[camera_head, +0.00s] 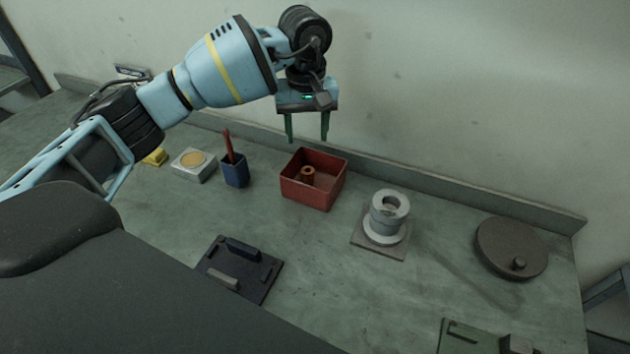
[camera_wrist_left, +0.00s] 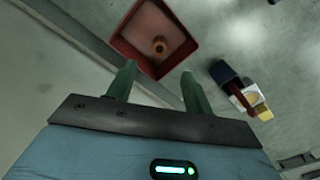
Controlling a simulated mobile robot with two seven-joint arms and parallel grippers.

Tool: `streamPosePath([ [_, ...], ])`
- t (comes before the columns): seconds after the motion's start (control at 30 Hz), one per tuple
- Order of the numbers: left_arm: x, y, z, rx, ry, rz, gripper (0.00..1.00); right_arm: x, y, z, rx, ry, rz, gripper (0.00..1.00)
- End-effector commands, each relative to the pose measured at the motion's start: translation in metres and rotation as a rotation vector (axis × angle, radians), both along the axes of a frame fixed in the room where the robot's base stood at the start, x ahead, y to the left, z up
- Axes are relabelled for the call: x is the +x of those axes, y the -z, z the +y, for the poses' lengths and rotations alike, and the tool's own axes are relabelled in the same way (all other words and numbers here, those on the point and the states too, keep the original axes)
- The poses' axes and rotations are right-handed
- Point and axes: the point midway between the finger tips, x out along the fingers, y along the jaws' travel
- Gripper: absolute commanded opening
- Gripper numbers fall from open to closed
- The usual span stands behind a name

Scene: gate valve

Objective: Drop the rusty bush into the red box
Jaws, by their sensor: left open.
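The rusty bush (camera_head: 308,174) is a small brown ring-shaped piece inside the red box (camera_head: 328,196), upright on its floor near the left-back part. The left wrist view also shows the bush (camera_wrist_left: 159,46) within the walls of the red box (camera_wrist_left: 185,47). My left gripper (camera_head: 307,138) is open and empty, raised above and behind the box. Its two green fingers stand apart, and nothing is between them in the left wrist view (camera_wrist_left: 157,85). My right gripper is not in view.
A blue cup (camera_head: 235,173) with a red tool and a white block (camera_head: 193,166) stand left of the box. A grey valve body (camera_head: 388,217) and brown disc (camera_head: 512,248) are to the right. A dark fixture (camera_head: 240,268) lies in front. A wall rises behind the bench.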

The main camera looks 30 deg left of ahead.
Motion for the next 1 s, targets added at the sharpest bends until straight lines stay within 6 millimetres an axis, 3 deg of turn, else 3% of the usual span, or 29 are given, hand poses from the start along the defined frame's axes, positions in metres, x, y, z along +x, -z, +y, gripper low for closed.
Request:
streamPosePath([
  [0.17, 0.001, -0.008, 0.0, 0.0, 0.0, -0.001, 0.52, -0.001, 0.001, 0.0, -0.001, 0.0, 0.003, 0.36],
  [0.6, 0.001, -0.07, 0.0, 0.0, 0.0, -0.001, 0.52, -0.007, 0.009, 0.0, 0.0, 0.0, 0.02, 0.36],
  [1.0, 0.0, -0.078, 0.0, -0.001, 0.0, -0.001, 0.52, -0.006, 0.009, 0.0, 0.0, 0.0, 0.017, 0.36],
])
